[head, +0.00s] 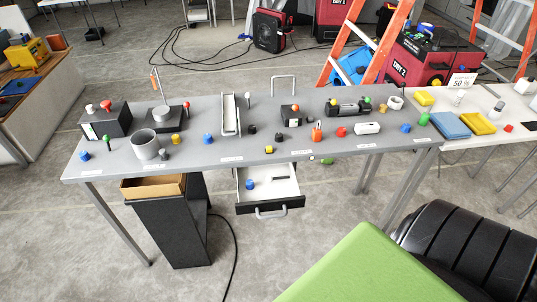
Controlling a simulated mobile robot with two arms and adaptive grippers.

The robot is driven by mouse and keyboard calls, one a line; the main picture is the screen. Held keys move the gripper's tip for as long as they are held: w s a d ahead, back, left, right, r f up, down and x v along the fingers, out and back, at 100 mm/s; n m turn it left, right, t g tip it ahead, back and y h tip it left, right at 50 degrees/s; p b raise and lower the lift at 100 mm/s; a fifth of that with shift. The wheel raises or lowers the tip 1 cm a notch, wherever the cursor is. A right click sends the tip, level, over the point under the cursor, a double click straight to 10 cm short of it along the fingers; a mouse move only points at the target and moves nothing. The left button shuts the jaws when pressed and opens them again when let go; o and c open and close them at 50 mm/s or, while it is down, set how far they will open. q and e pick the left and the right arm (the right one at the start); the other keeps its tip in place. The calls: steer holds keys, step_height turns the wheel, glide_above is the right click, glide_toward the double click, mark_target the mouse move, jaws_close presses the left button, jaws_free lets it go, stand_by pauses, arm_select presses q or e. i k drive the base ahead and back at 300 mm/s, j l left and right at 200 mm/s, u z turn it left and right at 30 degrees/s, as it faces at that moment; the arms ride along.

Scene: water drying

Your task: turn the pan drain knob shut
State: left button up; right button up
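A long grey table (200,114) carries several small devices with coloured knobs, and I cannot tell for certain which is the pan drain knob. A dark box (107,124) at the left end has a white knob (90,108) and a red knob (106,105) on top. A round grey pan-like piece (168,115) stands beside it. A small black box (290,117) near the middle has a red knob on its top. A black cylinder (346,109) lies further right, with coloured knobs around it. The labels are too small to read. Neither of my grippers is in view.
A drawer (268,186) hangs open below the table's front edge, with a blue piece inside. A black bin (172,225) stands under the table. A white table (490,116) with blue and yellow cloths adjoins at right. A green surface (365,268) fills the near right.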

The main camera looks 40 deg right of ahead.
mark_target(250, 186)
steer(key=z, duration=1.25)
